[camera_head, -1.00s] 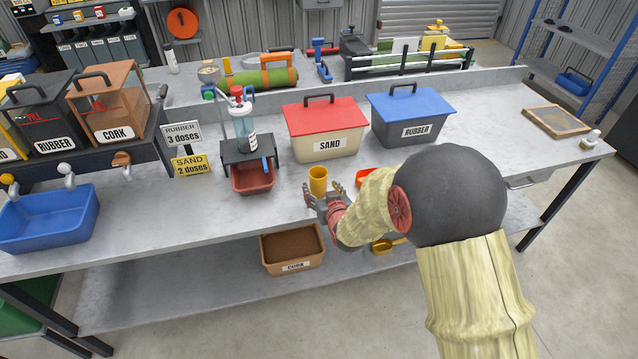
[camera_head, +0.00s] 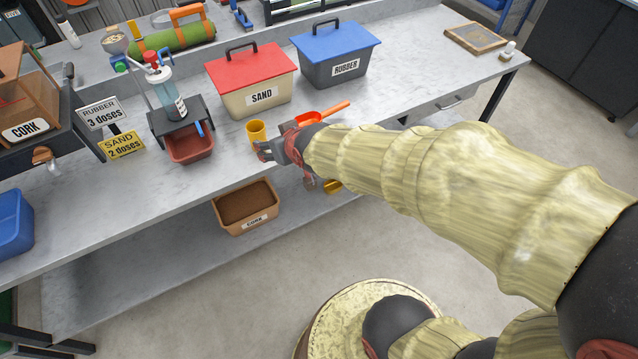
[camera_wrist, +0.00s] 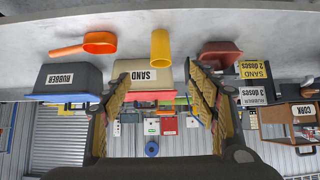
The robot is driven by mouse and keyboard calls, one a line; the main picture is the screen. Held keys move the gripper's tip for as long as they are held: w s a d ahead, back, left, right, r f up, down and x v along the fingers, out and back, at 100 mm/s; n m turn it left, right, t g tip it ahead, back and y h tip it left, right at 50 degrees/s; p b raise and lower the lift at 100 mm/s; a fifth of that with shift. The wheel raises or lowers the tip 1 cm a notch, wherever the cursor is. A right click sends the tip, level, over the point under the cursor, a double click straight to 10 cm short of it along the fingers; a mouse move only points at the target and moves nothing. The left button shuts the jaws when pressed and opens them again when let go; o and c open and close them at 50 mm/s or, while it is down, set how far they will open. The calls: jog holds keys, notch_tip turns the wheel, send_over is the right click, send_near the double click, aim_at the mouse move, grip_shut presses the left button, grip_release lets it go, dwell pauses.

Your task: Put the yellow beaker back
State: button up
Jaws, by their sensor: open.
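The yellow beaker (camera_head: 256,131) stands upright on the grey bench, in front of the sand bin. My gripper (camera_head: 268,152) is at the bench's front edge, just in front of the beaker. In the upside-down wrist view the beaker (camera_wrist: 161,47) appears beyond and between my two spread fingers (camera_wrist: 158,76). The fingers are open and empty, and the beaker looks apart from them.
A sand bin (camera_head: 250,98) and a rubber bin (camera_head: 337,70) stand behind. An orange scoop (camera_head: 322,114) lies right of the beaker. A dispenser (camera_head: 168,95) with a red tray (camera_head: 190,148) stands left.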

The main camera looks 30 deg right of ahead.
jog(key=s+r+g, duration=0.2)
jog(key=s+r, duration=0.1)
jog(key=s, duration=0.7)
jog(key=s+r+g, duration=0.2)
jog(key=s+r, duration=0.2)
jog(key=s, duration=0.7)
jog(key=shift+s+r, duration=0.15)
